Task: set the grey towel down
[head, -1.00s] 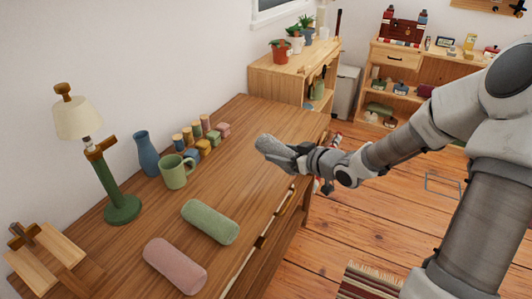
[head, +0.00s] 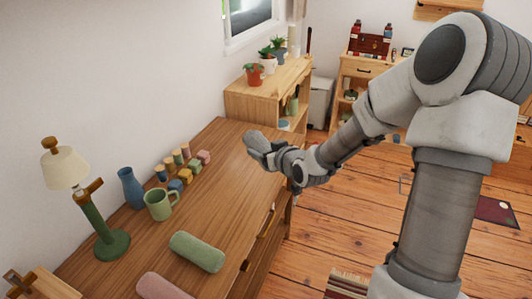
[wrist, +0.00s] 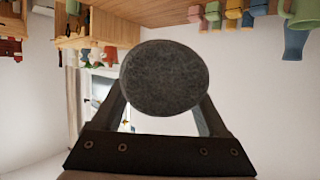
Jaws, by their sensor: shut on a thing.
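The grey towel (head: 257,143) is a rolled cylinder held in my gripper (head: 271,152). In the head view they appear over the far part of the wooden dresser top (head: 220,217); whether the towel touches the wood cannot be told. In the wrist view the round end of the towel (wrist: 165,78) fills the space between the two fingers (wrist: 163,115), which are shut on it. The wrist picture is upside down, with the wood surface at its top.
A green towel (head: 197,251) and a pink towel (head: 163,287) lie on the near part of the dresser. Several coloured blocks (head: 187,168), a green mug (head: 160,204), a blue vase (head: 131,188) and a lamp (head: 113,244) stand along the wall. The dresser top around the held towel is clear.

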